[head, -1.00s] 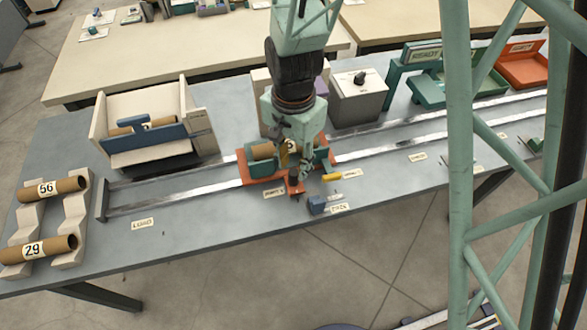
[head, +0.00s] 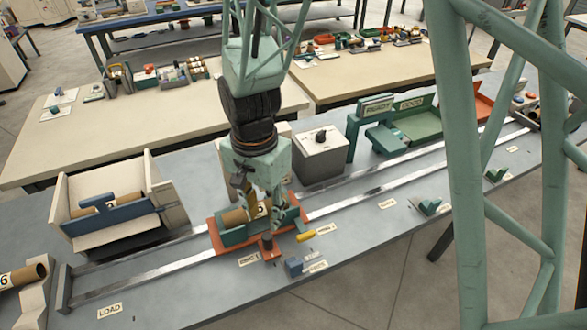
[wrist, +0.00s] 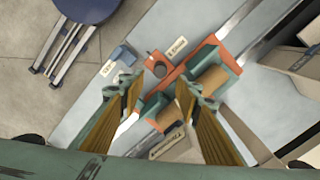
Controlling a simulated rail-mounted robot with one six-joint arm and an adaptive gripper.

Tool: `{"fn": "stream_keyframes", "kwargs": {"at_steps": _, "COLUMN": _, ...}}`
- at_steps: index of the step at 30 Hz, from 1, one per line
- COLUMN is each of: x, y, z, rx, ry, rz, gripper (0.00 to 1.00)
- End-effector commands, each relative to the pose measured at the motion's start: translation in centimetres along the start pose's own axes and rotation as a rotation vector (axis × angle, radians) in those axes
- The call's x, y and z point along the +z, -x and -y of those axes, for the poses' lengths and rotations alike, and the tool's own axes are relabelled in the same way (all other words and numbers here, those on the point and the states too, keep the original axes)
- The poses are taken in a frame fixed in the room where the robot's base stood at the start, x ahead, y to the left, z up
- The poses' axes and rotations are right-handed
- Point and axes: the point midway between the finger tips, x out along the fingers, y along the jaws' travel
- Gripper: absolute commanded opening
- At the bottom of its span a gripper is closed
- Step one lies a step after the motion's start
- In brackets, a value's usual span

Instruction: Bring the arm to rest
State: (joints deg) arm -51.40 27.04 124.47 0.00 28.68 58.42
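My gripper (head: 262,206) hangs from the arm, fingers down, over the orange carriage (head: 213,228) on the rails. In the wrist view my gripper (wrist: 155,92) has its two fingers well apart, with nothing clamped between them. A brown cardboard tube (head: 234,217) lies in the green cradle of the carriage. In the wrist view the right finger crosses in front of the tube (wrist: 211,82), hiding its middle. I cannot tell whether that finger touches it.
A grey box with a black knob (head: 320,155) and the green Ready stand (head: 376,108) are behind the rails. A tray with tubes (head: 120,228) is at the left. A yellow handle (head: 306,237) and a blue block (head: 293,266) sit in front. My lattice column fills the right.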

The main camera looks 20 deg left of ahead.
Motion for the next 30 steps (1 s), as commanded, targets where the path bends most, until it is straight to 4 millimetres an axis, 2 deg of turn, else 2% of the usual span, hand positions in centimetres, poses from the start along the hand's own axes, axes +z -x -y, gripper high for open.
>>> {"fn": "stream_keyframes", "kwargs": {"at_steps": 1, "x": 0.2, "y": 0.6, "z": 0.3, "rx": -0.008, "ry": 0.005, "rz": -0.005, "gripper": 0.31}}
{"fn": "stream_keyframes", "kwargs": {"at_steps": 17, "x": -0.1, "y": 0.7, "z": 0.0, "rx": -0.007, "ry": 0.005, "rz": -0.003, "gripper": 0.31}}
{"fn": "stream_keyframes", "kwargs": {"at_steps": 23, "x": -1.4, "y": 2.6, "z": -1.0, "rx": -0.016, "ry": 0.026, "rz": 0.0, "gripper": 0.31}}
{"fn": "stream_keyframes", "kwargs": {"at_steps": 30, "x": -4.3, "y": 6.9, "z": -3.3, "rx": -0.045, "ry": 0.081, "rz": 0.001, "gripper": 0.31}}
